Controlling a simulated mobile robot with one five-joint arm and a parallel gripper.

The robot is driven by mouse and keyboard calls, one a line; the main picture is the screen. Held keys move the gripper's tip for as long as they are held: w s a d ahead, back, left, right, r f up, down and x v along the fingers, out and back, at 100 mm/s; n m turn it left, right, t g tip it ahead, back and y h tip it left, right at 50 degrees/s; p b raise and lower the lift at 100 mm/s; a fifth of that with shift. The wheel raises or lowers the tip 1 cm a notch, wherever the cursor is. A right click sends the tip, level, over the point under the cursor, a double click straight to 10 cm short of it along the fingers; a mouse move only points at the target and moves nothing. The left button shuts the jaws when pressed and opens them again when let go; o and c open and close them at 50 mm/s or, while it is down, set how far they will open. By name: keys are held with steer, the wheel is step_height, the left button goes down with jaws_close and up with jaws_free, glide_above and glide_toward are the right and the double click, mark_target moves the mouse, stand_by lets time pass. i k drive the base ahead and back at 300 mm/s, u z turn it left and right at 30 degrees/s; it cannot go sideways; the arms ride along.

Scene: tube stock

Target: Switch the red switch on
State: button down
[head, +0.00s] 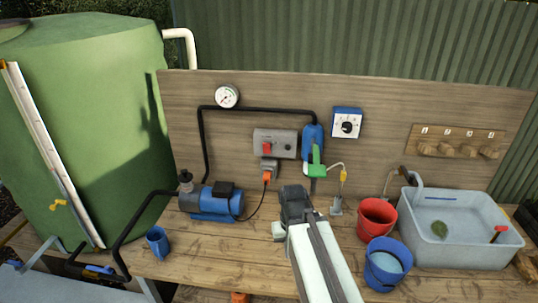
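The red switch (267,148) sits on the left part of a grey box (276,137) on the wooden back panel, in the middle of the head view. A round dark knob (288,146) is to its right on the same box. I cannot tell the switch's position at this size. My gripper (293,192) is dark grey and appears over the bench, below and slightly right of the switch in the picture, apart from it. My arm hides the gripper's fingers in part, so I cannot tell whether they are open or shut.
A grey socket with an orange plug (266,176) hangs below the box. A blue pump (213,203) and blue mug (157,242) stand left on the bench. A green-handled blue filter (314,150), red bucket (376,218), blue bucket (386,264) and grey basin (470,255) are right.

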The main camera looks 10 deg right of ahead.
mark_target(267, 147)
steer(key=z, duration=0.05)
steer(key=k, duration=1)
steer(key=i, duration=1.6)
steer(key=u, duration=3.75)
